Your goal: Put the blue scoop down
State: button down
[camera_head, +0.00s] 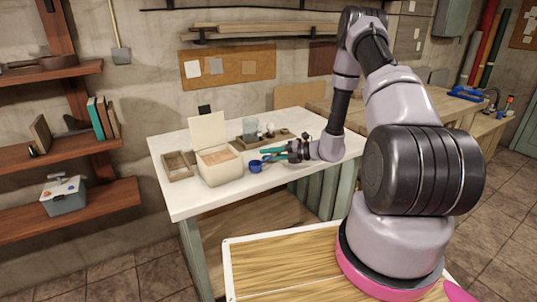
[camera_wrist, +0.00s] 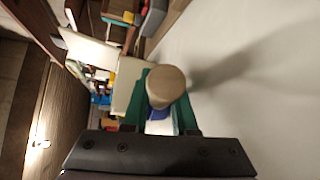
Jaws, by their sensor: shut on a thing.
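The blue scoop (camera_head: 256,166) is at my gripper's tips (camera_head: 270,155) in the head view, just right of the cream bin, low over the white table (camera_head: 190,205). I cannot tell whether it touches the tabletop. In the wrist view my gripper's green fingers (camera_wrist: 160,105) are closed around a tan round-ended piece, which looks like the scoop's handle; a blue part of the scoop (camera_wrist: 158,127) shows below it. The rest of the scoop is hidden there.
The cream bin (camera_head: 222,175) has its lid raised and tan contents inside. A small wooden tray (camera_head: 180,174) stands left of it. A wooden holder with a clear cup (camera_head: 250,128) and small items stands behind. The table's front left is clear.

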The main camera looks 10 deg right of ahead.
jog(key=shift+f, duration=0.2)
jog(key=c, duration=0.6)
grip_release()
jog(key=shift+s+d, duration=0.1)
jog(key=shift+d, duration=0.05)
jog(key=v, duration=1)
jog(key=shift+s+d+r, duration=0.15)
jog(key=shift+d, duration=0.1)
